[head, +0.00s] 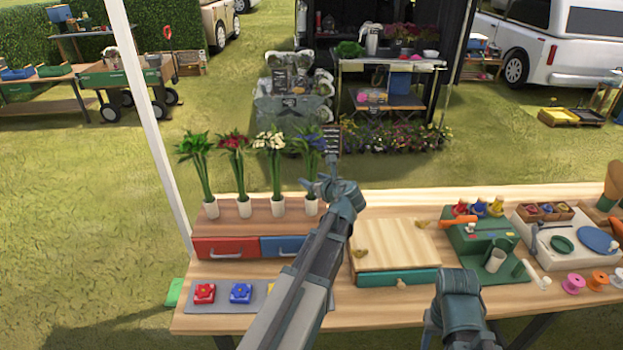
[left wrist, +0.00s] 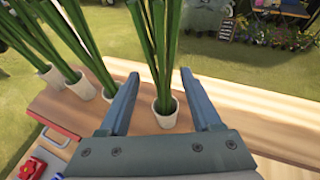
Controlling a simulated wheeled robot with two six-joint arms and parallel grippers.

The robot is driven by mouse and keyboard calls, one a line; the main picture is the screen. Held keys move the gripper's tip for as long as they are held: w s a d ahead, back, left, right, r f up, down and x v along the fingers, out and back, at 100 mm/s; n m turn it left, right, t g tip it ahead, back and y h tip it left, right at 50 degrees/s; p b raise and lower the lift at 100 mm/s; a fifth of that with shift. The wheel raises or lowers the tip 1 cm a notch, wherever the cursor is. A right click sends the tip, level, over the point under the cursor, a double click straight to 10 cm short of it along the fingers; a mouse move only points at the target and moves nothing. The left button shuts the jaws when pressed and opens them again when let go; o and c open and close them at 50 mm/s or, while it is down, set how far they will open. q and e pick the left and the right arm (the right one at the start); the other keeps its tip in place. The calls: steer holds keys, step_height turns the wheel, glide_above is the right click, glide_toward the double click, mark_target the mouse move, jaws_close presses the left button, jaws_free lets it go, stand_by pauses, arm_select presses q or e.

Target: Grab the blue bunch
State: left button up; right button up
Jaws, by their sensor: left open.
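The blue bunch (head: 309,150) is the rightmost of the flower bunches in the head view, upright in a white cup (head: 311,206). Its green stems show in the left wrist view (left wrist: 161,60), with the flowers out of frame. My left gripper (head: 319,186) is at the stems, just above the cup. In the left wrist view its fingers (left wrist: 160,76) are open, one on each side of the stems. I cannot tell if they touch. Part of my right arm shows low in the head view, but its fingertips do not.
White-flower (head: 271,145), red-flower (head: 236,150) and another bunch (head: 196,150) stand to the left on the wooden drawer unit (head: 225,222). A wooden box (head: 395,243) and a green machine (head: 480,245) stand right on the table. The bunches' far side opens onto grass.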

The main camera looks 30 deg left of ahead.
arm_select(q)
steer(key=b+x, duration=0.1)
steer(key=x, duration=0.3)
steer(key=shift+w+a, duration=0.2)
steer(key=shift+w, duration=0.2)
steer(key=shift+c, duration=0.3)
jaws_close()
